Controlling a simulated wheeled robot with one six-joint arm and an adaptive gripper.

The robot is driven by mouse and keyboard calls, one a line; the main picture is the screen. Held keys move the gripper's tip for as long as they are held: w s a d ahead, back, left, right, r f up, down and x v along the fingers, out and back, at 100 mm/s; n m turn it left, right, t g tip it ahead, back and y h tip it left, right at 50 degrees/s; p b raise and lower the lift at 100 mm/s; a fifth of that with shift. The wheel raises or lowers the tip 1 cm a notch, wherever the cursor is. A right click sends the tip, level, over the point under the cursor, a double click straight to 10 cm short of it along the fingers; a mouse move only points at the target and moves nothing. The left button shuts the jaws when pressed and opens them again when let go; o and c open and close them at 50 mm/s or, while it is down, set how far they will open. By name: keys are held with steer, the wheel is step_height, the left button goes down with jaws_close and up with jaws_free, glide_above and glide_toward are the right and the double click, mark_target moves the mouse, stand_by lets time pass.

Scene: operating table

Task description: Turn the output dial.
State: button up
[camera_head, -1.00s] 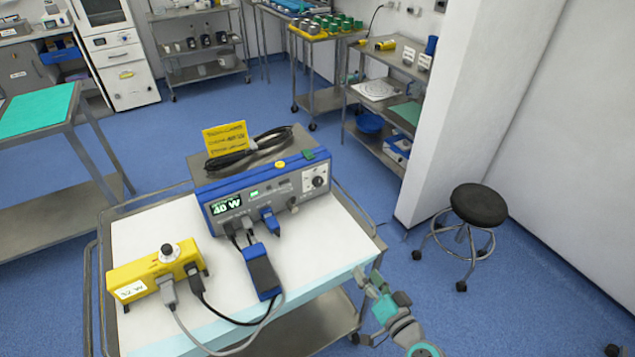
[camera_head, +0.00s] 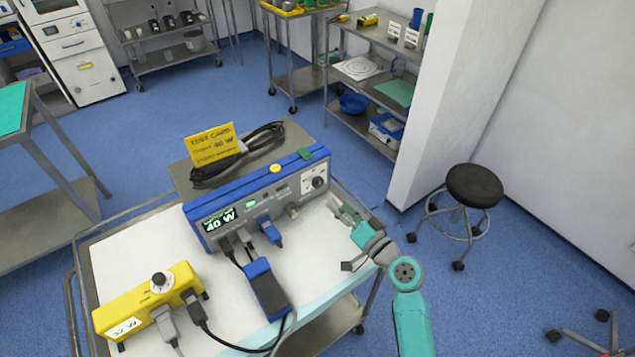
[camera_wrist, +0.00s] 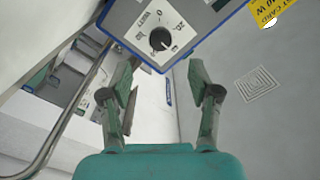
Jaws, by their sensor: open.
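The output dial (camera_head: 318,182) is a dark round knob with a pointer at the right end of the blue and grey generator's front panel. In the wrist view the dial (camera_wrist: 160,39) shows a marked scale around it, near the top of the picture. The generator (camera_head: 262,205) reads 40 W on its display (camera_head: 220,219). My gripper (camera_head: 342,209) is to the right of and in front of the panel, apart from the dial. In the wrist view my gripper (camera_wrist: 164,82) is open and empty, its fingers below the dial in the picture.
A yellow box (camera_head: 150,300) with its own knob stands at the front left of the white-topped cart (camera_head: 130,250). Cables and a blue-black pedal (camera_head: 268,287) lie before the generator. A stool (camera_head: 474,186) stands right.

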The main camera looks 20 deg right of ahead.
mark_target(319, 185)
steer(key=x, duration=0.9)
steer(key=shift+w, duration=0.15)
steer(key=c, duration=1.2)
